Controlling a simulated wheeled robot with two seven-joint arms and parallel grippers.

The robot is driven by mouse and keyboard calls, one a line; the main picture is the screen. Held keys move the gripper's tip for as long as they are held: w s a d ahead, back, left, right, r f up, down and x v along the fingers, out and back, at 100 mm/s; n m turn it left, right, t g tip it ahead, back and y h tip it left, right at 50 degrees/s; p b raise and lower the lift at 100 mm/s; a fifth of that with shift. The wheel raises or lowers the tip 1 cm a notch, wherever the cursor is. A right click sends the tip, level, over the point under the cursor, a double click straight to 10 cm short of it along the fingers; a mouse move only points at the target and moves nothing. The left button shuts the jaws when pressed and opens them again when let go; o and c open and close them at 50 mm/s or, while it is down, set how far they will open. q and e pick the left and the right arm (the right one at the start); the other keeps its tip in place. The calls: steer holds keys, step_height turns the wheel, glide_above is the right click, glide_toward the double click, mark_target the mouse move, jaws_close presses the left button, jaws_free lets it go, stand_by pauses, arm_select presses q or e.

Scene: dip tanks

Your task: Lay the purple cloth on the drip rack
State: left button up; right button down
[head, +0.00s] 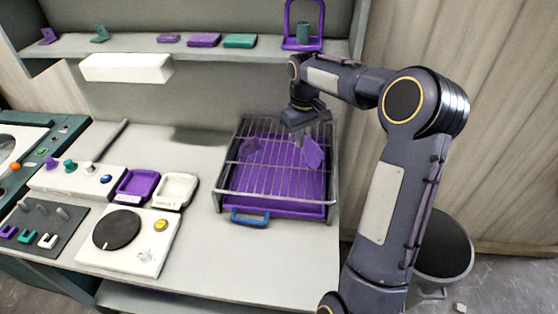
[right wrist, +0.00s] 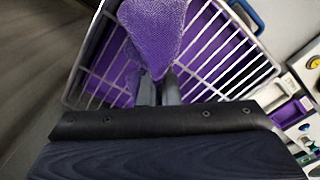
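My right gripper (head: 299,142) is over the right part of the drip rack (head: 331,180), a wire grid above a purple tray (head: 275,207). The gripper is shut on the purple cloth (head: 313,154), which hangs from its fingertips at the grid. The right wrist view shows the cloth (right wrist: 153,28) pinched between the two fingers (right wrist: 158,90), with the grid (right wrist: 215,60) behind it. I cannot tell whether the cloth touches the wires. Another small purple patch (head: 250,147) shows at the rack's left; what it is is unclear. My left gripper is not in view.
A blue handle (head: 250,216) is at the rack's front. Purple and white small trays (head: 138,185) and a panel with a black disc (head: 117,230) stand to the left. A shelf (head: 200,52) runs behind. A dark round bin (head: 443,248) stands right of the bench.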

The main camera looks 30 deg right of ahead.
steer(key=shift+w+d+f, duration=0.1)
steer(key=shift+d+f, duration=0.1)
steer(key=shift+f, duration=0.85)
steer(key=shift+w+d+f, duration=0.1)
steer(key=shift+d+f, duration=0.05)
steer(key=shift+f, duration=0.85)
steer(key=c, duration=0.9)
jaws_free()
steer(key=shift+c, duration=0.2)
steer(key=shift+r, duration=0.2)
step_height(320, 180, up, 8)
steer(key=b, duration=0.1)
steer(key=shift+f, duration=0.25)
